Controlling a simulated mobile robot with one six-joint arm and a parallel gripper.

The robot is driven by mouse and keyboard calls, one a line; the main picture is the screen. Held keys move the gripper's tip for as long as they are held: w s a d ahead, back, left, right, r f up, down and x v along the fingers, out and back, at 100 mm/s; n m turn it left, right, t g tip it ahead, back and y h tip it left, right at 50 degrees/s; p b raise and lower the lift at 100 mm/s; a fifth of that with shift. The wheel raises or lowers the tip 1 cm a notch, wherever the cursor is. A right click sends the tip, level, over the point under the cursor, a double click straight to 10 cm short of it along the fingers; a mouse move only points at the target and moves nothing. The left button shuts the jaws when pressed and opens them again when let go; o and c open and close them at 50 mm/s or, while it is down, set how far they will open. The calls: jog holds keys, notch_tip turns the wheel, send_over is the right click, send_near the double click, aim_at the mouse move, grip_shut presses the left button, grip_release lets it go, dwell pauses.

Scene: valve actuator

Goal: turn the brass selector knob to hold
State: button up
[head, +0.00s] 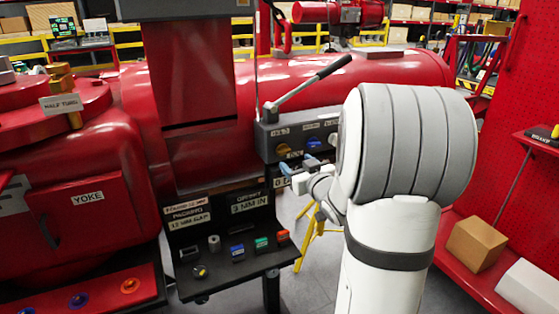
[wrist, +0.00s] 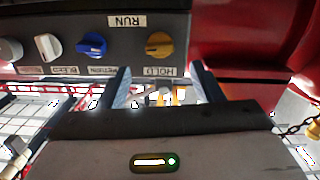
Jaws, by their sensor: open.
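The brass selector knob (head: 283,149) is on the front of a dark grey control box (head: 266,140). In the wrist view, where lettering is upside down, the brass knob (wrist: 159,44) sits between a RUN label (wrist: 127,21) above and a HOLD label (wrist: 160,71) below. Which label its pointer faces is too small to tell. My gripper (head: 302,160) is open and empty just below and in front of the box. In the wrist view its two fingers (wrist: 161,84) stand apart, lined up with the knob and short of it. I see no contact.
A blue knob (wrist: 95,44) and a white knob (wrist: 48,46) sit beside the brass one. A long lever (head: 318,79) rises from the box top. A black shelf (head: 225,268) with small parts stands below left. Red machinery (head: 85,160) fills the left.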

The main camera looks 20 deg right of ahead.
aim_at(285, 152)
jog(key=shift+t+y, duration=0.3)
jog(key=w, duration=0.7)
jog(key=shift+w+f, duration=0.1)
jog(key=shift+w, duration=0.3)
jog(key=shift+c, duration=0.6)
jog(key=c, duration=0.9)
